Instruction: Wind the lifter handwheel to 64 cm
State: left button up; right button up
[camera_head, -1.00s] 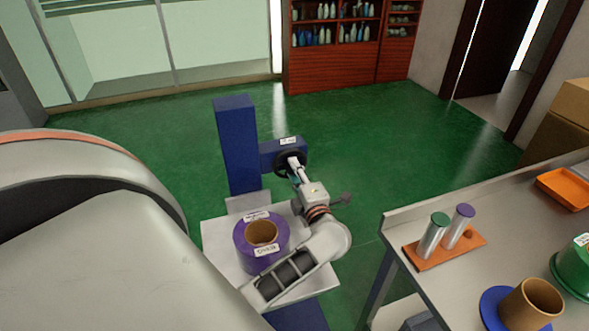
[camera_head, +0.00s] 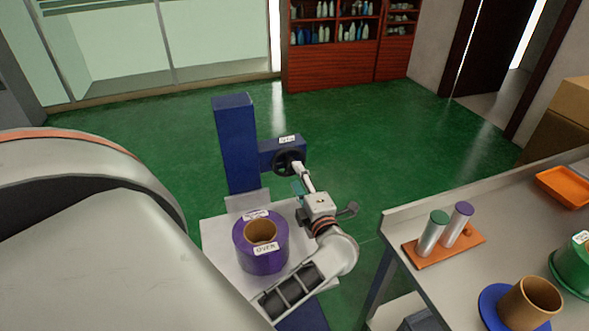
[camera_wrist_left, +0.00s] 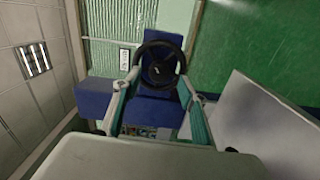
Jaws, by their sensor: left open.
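The black lifter handwheel (camera_head: 289,162) is on the side of a blue block on the blue lifter column (camera_head: 236,145). In the left wrist view, the handwheel (camera_wrist_left: 160,63) faces me, with its rim, hub and spokes visible. My left gripper (camera_head: 303,182) is in front of and just below the handwheel. In the left wrist view, its two teal-padded fingers (camera_wrist_left: 160,92) are spread wide, with nothing held between them. The wheel shows beyond the fingertips; I cannot tell the exact gap. A small label (camera_head: 287,139) sits above the wheel, too small to read. My right gripper is out of view.
A purple roll (camera_head: 261,258) with a brown core stands on the lifter's pale platform (camera_head: 218,236), close to my left forearm. A grey table (camera_head: 408,213) at the right holds an orange stand (camera_head: 470,243) with two cylinders. Green floor behind the lifter is clear.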

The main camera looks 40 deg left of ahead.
pick_arm(q)
jog(key=v, duration=0.8)
